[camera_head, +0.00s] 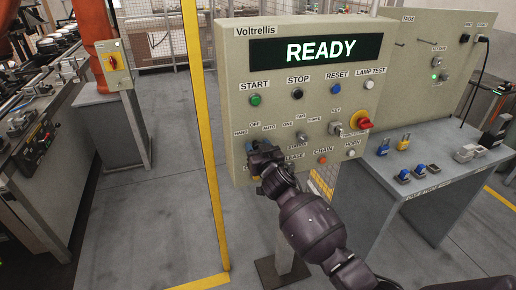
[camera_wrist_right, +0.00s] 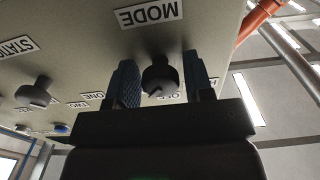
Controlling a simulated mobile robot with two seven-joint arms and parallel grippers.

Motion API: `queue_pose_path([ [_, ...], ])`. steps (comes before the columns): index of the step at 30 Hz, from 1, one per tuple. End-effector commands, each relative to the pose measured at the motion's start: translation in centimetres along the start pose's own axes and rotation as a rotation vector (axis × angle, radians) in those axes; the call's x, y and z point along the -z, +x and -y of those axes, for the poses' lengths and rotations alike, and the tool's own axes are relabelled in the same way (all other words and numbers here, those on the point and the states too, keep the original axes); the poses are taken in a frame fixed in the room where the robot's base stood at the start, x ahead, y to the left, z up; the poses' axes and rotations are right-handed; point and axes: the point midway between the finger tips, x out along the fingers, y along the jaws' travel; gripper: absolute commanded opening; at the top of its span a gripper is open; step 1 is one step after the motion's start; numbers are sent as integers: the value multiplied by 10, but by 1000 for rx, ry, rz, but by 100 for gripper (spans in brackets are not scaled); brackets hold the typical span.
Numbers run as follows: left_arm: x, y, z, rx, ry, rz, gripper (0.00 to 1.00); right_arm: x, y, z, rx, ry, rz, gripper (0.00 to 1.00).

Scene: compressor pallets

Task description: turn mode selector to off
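The mode selector is a dark round knob (camera_wrist_right: 160,77) under the MODE label in the right wrist view. My right gripper (camera_wrist_right: 161,84) is open, with one blue finger on each side of the knob. Gaps show between the fingers and the knob. In the head view, my right gripper (camera_head: 258,158) is at the lower left of the control panel (camera_head: 235,80), below the MANU, OFF and AUTO labels, and hides the knob. Which label the knob points to I cannot tell. My left gripper is not in view.
The station selector (camera_wrist_right: 35,92) is beside the mode knob. The panel also carries a red emergency knob (camera_head: 364,123), a key switch (camera_head: 335,128) and a READY display (camera_head: 320,51). A yellow post (camera_head: 205,130) stands left of the panel. A bench (camera_head: 370,195) with padlocks is right.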

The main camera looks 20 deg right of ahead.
Motion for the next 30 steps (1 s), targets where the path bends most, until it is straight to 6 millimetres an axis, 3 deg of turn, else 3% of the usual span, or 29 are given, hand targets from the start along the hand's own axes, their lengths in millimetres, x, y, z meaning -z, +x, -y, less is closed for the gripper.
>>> queue_pose_path([
  [1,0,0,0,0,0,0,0,0,0,0,0,0,0,39],
  [6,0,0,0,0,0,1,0,0,0,0,0,0,0,13],
  [7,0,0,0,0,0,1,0,0,0,0,0,0,0,12],
  [17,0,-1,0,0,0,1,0,0,0,0,0,-62,0,12],
  [30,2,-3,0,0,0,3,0,0,0,-1,1,-398,1,12],
])
